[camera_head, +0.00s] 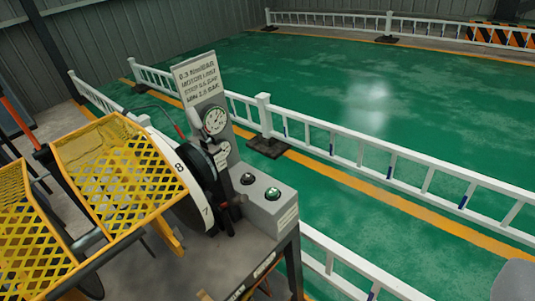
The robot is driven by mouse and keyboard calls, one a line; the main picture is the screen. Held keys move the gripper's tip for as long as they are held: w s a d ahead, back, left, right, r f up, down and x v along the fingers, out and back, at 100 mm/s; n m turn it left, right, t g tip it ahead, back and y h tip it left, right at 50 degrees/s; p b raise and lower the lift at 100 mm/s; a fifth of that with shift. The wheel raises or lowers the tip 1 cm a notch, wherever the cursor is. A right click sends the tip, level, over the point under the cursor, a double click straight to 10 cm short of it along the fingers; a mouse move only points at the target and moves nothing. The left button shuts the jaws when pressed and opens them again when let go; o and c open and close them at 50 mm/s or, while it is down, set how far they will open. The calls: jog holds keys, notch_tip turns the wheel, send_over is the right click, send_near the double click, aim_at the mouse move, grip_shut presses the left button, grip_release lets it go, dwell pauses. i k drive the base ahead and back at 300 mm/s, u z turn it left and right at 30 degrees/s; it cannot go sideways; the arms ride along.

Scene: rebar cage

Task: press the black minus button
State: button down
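A grey control box (270,212) sits on the machine's bench, right of the picture's lower middle. Two round buttons are on its top. The left, farther one is a dark button (248,179), apparently the black one; it is too small to read a minus sign. The right, nearer one is a green button (272,194). Nothing touches either button. My gripper's fingers do not show in this view, so I cannot tell their distance from the box.
A sign plate with gauges (214,121) stands behind the box. A large numbered wheel (186,190) and yellow mesh guards (118,170) are left. A white fence (345,150) runs behind. Green floor beyond is open. A grey rounded shape (515,281) shows at lower right.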

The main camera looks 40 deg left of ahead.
aim_at(246, 178)
jog(key=u, duration=0.45)
jog(key=i, duration=1.1)
jog(key=u, duration=0.7)
